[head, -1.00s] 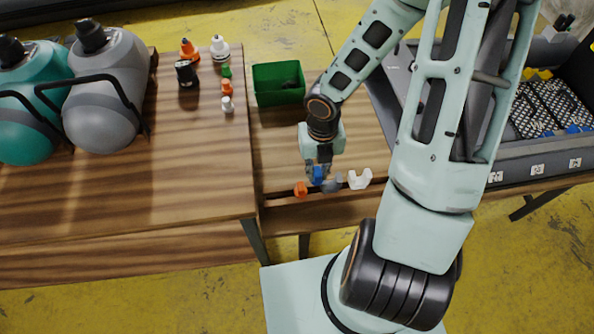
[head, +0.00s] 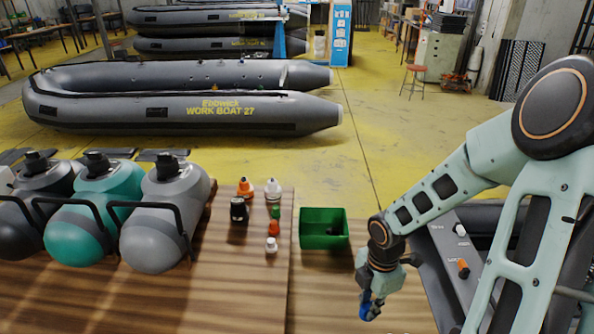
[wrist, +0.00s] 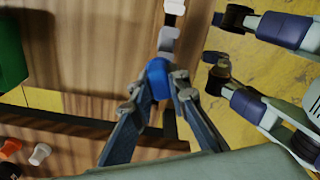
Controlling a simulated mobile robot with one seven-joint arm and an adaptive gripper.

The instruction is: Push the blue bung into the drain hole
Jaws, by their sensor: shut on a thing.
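My gripper (head: 372,303) is low over the wooden table at the bottom of the head view. Its fingers (wrist: 158,92) are closed around the blue bung, with one on each side. The blue bung (wrist: 158,76) shows between the fingertips in the wrist view, and its blue also shows at the gripper in the head view (head: 365,298). I cannot tell whether the bung still touches the table. I cannot make out an open drain hole in either view.
A green bin (head: 323,242) stands behind and left of my gripper. Small bottles and bungs, including a black one (head: 239,209), stand further left. A grey piece (wrist: 169,42) lies just beyond the bung. A grey panel with an orange fitting (head: 462,268) is at right.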

